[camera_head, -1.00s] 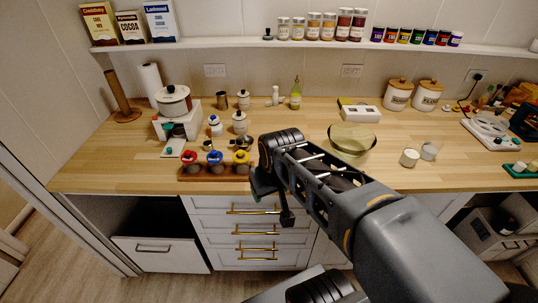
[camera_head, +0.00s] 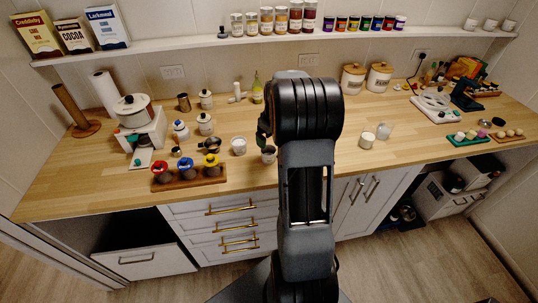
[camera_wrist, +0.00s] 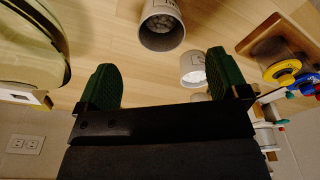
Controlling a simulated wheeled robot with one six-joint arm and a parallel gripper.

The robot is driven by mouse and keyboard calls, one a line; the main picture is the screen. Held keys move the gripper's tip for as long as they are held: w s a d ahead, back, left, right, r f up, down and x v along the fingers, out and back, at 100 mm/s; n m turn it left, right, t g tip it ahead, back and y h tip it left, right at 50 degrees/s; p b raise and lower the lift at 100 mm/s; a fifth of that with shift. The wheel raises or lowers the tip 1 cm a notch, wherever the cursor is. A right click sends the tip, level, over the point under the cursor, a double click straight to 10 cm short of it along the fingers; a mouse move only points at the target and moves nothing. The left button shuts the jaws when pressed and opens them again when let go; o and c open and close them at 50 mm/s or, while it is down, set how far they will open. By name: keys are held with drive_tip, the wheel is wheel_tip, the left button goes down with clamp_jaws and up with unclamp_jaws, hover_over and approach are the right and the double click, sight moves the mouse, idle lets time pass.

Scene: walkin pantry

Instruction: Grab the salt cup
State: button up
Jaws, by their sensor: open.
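Two small cups stand on the wooden counter just left of my arm in the head view. One is a pale cup with white contents (camera_head: 238,147); the other is a grey cup (camera_head: 268,155) nearer the front edge. In the wrist view the grey cup (camera_wrist: 162,28) has a dark inside and a label I cannot read. The white-filled cup (camera_wrist: 193,70) also shows there, near one finger. I cannot tell for sure which is the salt cup. My gripper (camera_wrist: 161,62) is open, its green fingers apart and nothing between them. In the head view my wrist mostly hides it.
A wooden holder (camera_head: 190,181) with red, blue and yellow-topped items is left of the cups. A green glass bowl (camera_wrist: 30,45) shows in the wrist view. Two further cups (camera_head: 367,140) (camera_head: 384,131) stand right of my arm.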

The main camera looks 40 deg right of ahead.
sight(269, 151)
drive_tip(key=shift+w+a+f+p, duration=0.1)
drive_tip(key=shift+w+f+p, duration=0.2)
drive_tip(key=shift+f, duration=1.15)
drive_tip(key=shift+w+f+p, duration=0.1)
drive_tip(key=shift+f+p, duration=0.35)
drive_tip(key=shift+f, duration=1)
drive_tip(key=shift+w+a+f+p, duration=0.15)
drive_tip(key=shift+f+p, duration=0.2)
drive_tip(key=shift+f, duration=1.1)
drive_tip(key=shift+d, duration=0.1)
drive_tip(key=shift+c, duration=0.4)
drive_tip(key=c, duration=0.9)
